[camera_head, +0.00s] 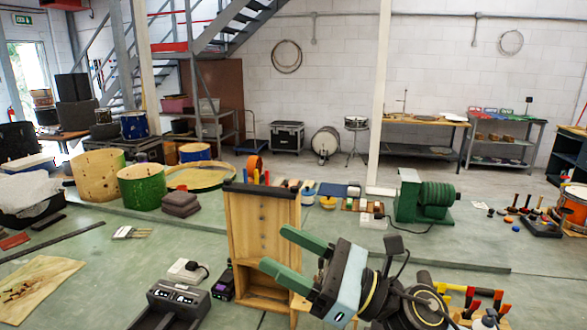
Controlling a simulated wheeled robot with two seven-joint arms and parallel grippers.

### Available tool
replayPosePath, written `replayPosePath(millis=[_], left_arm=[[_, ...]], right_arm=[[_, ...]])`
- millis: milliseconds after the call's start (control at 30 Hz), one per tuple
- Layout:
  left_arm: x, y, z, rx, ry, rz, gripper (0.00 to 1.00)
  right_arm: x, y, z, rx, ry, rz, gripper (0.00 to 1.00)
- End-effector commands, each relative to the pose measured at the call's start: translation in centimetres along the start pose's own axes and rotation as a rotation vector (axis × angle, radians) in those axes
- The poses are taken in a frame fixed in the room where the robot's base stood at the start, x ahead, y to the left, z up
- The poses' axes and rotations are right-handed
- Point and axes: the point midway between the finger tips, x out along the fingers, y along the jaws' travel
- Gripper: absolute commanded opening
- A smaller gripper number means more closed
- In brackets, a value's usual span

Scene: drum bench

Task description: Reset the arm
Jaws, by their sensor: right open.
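My right arm comes in from the bottom right. Its gripper (275,248) has two green fingers spread apart and pointing left, with nothing between them. I cannot tell how far apart the gripper and the cabinet are. My left arm and gripper do not show.
A green machine with a ribbed roll (437,194) stands behind the arm. A wooden drum shell (98,174) and a green drum (142,186) stand at the left. Open bench top (160,258) lies left of the cabinet.

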Motion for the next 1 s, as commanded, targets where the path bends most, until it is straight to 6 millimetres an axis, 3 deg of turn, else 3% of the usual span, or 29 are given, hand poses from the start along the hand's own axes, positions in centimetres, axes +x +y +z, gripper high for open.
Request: replayPosePath(millis=[167,300,400,467,567,700,800,833,1000], left_arm=[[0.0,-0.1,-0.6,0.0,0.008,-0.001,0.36],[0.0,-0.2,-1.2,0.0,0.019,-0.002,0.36],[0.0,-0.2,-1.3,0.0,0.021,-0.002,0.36],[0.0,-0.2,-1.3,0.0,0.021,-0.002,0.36],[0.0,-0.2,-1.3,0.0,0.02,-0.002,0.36],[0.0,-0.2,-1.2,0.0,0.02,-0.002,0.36],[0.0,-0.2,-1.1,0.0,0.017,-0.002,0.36],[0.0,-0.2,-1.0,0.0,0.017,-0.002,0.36],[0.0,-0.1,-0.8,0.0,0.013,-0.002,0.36]], right_arm=[[-4.5,-4.2,0.5,0.587,-0.266,-0.406,0.58],[-10.6,-6.8,-2.2,1.036,-0.485,-0.724,0.58],[-15.8,-7.0,-5.5,1.337,-0.652,-0.958,0.58],[-19.1,-6.4,-7.8,1.506,-0.757,-1.104,0.58],[-24.4,-3.8,-11.7,1.757,-0.944,-1.357,0.58],[-30.1,1.5,-15.8,1.994,-1.189,-1.685,0.58],[-32.9,5.4,-17.5,2.084,-1.33,-1.885,0.58],[-33.6,6.5,-17.9,-2.062,1.346,1.903,0.58],[-36.6,12.6,-19.1,-1.736,1.273,1.807,0.58]])
